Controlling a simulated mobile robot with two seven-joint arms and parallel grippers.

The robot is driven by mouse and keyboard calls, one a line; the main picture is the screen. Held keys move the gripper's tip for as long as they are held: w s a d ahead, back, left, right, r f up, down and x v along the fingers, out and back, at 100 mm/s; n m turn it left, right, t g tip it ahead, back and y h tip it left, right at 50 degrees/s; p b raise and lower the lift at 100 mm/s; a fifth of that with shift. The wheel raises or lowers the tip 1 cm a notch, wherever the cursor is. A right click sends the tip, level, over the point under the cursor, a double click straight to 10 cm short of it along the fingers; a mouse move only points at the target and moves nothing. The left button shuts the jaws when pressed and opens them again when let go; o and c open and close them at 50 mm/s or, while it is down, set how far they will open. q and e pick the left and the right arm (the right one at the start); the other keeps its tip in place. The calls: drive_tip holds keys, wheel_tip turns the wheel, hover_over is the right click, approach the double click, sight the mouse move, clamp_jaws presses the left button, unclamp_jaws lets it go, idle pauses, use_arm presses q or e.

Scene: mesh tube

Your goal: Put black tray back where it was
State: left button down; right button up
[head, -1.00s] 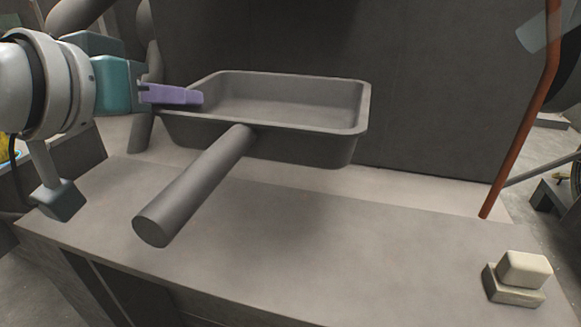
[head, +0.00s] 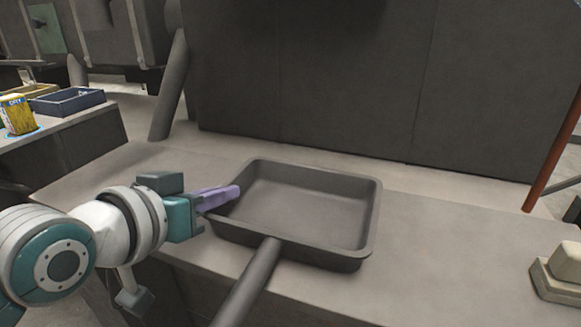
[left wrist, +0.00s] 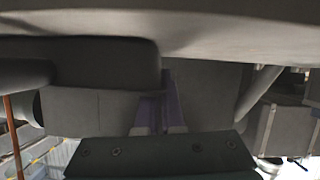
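The black tray (head: 311,212) is a dark grey, empty, deep rectangular pan over the counter in the head view. It looks level and low; I cannot tell whether its base touches the counter. A thick grey cylinder (head: 250,283), like a handle, runs from its front wall towards the bottom edge. My left gripper (head: 228,194) has its purple fingers closed on the tray's left rim. In the left wrist view the fingers (left wrist: 157,105) show beside the dark tray (left wrist: 90,65); the grip itself is partly hidden. My right gripper is out of view.
The counter (head: 455,235) is clear to the right of the tray, up to a pale block (head: 560,272) at the right edge. A dark wall panel (head: 310,85) stands behind. An orange-red pole (head: 553,160) rises at right.

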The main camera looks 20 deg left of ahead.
use_arm(q)
drive_tip(key=shift+r, duration=0.1)
drive_tip(key=c, duration=1)
unclamp_jaws()
drive_tip(key=shift+c, duration=0.2)
drive_tip(key=shift+s+r, duration=0.2)
drive_tip(key=shift+s, duration=0.15)
drive_tip(key=d+p+v, duration=0.1)
drive_tip(key=p+v, duration=0.2)
drive_tip(key=v, duration=0.8)
drive_tip(key=s+d+f+m+g, duration=0.1)
drive_tip(key=s+f+g, duration=0.2)
drive_tip(key=s+g, duration=0.2)
drive_tip(key=s+d+f+m+g+y, duration=0.1)
drive_tip(key=s+f+g, duration=0.1)
drive_tip(key=s+g, duration=0.3)
drive_tip(key=s, duration=0.3)
drive_tip(key=shift+s+d+f+m, duration=0.35)
drive_tip(key=shift+f+m, duration=0.05)
